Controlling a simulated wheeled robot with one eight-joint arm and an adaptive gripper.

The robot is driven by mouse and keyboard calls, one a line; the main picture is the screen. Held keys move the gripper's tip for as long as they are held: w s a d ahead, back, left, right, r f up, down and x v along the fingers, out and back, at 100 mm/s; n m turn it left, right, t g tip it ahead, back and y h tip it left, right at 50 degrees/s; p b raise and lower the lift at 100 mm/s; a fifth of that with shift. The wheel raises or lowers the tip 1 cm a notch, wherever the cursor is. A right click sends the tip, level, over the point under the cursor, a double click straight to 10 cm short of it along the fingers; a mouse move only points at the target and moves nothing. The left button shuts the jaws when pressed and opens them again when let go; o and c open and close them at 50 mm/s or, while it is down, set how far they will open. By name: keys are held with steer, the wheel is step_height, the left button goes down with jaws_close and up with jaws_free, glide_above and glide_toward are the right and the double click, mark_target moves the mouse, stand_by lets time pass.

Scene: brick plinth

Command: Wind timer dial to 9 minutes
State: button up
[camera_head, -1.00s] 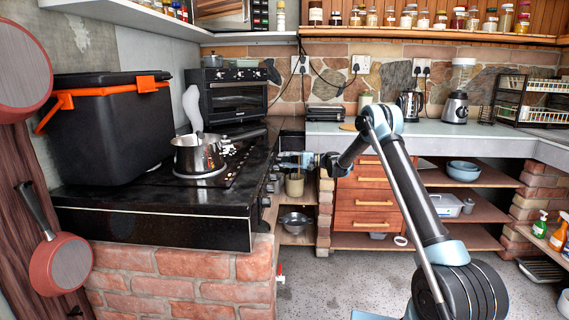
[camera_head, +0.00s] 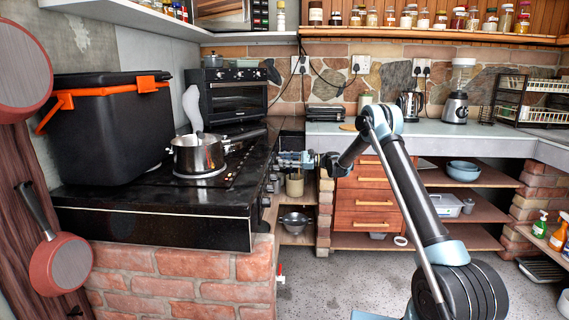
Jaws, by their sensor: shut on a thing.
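The black stove (camera_head: 150,212) stands on a brick plinth at the left, with a row of small knobs along its right-hand front side. A lower knob (camera_head: 265,200) shows there. My gripper (camera_head: 284,158) is at the far part of this row, level with the stove top's edge, and is shut on the timer dial. The fingers cover the dial, so its pointer and minute marks cannot be read.
A steel pot (camera_head: 197,155) and a black box with orange handles (camera_head: 108,130) stand on the stove. A beige pot (camera_head: 294,186) is on the shelf under my gripper. Wooden drawers (camera_head: 364,208) are to the right. The floor in front is clear.

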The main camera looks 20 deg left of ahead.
steer(key=m, duration=1.2)
steer(key=shift+f+m, duration=0.15)
steer(key=shift+m, duration=0.25)
stand_by(0.3)
steer(key=o, duration=1.1)
steer(key=v, duration=1.2)
